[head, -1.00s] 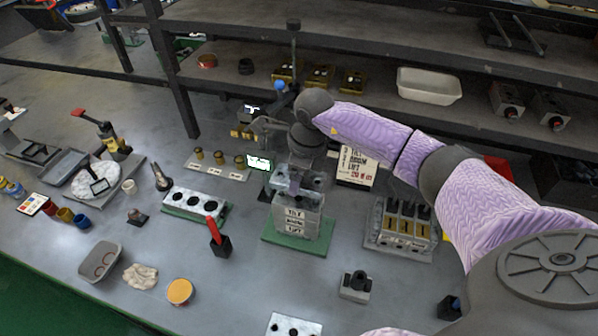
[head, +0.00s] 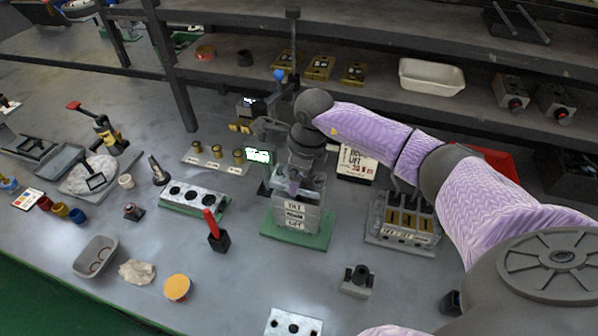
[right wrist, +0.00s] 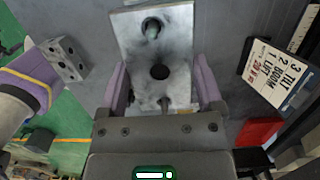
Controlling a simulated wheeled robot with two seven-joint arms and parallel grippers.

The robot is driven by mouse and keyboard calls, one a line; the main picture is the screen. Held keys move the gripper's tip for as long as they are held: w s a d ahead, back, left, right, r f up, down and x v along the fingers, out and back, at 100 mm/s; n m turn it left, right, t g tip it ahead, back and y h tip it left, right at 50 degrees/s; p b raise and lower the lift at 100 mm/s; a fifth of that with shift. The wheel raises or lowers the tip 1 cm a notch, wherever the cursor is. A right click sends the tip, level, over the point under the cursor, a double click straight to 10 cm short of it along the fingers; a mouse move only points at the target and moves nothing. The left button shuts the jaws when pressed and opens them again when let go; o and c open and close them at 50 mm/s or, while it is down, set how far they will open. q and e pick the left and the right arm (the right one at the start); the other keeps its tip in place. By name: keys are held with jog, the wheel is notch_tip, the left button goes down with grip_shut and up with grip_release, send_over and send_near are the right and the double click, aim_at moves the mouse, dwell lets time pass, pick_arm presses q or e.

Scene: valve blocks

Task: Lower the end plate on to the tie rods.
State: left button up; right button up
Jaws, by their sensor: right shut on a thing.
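The block stack (head: 295,218), labelled TILT, BOOM and LIFT, stands on a green base (head: 312,240) at mid-table. My right gripper (head: 294,184) is above it, pointing down. Its purple fingers (right wrist: 164,90) are shut on the sides of the grey end plate (right wrist: 180,60), which has a dark central hole. In the right wrist view, a rod end (right wrist: 152,28) shows at the plate's far hole and another (right wrist: 164,103) near the gripper. In the head view the plate is close over the stack; whether it touches is hidden.
A label card (head: 355,163) stands behind the stack, and a lit display (head: 258,156) beside it at left. A rack of dark-topped parts (head: 402,230) is at right, a red-handled tool (head: 214,232) at front left. A shelf (head: 350,85) is behind.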

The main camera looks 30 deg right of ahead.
aim_at(306, 179)
pick_arm(q)
jog(key=shift+a+f, duration=0.1)
jog(key=shift+f, duration=0.1)
pick_arm(e)
jog(key=shift+f, duration=0.25)
jog(key=shift+f+b, duration=0.3)
jog(key=shift+b, duration=0.1)
pick_arm(q)
jog(key=shift+a+f, duration=0.35)
jog(key=shift+f, duration=0.05)
pick_arm(e)
jog(key=shift+f, duration=0.25)
pick_arm(q)
jog(key=shift+d+f+b, duration=0.2)
jog(key=shift+f+b, duration=0.15)
jog(key=shift+b, duration=0.15)
pick_arm(e)
jog(key=shift+f, duration=0.4)
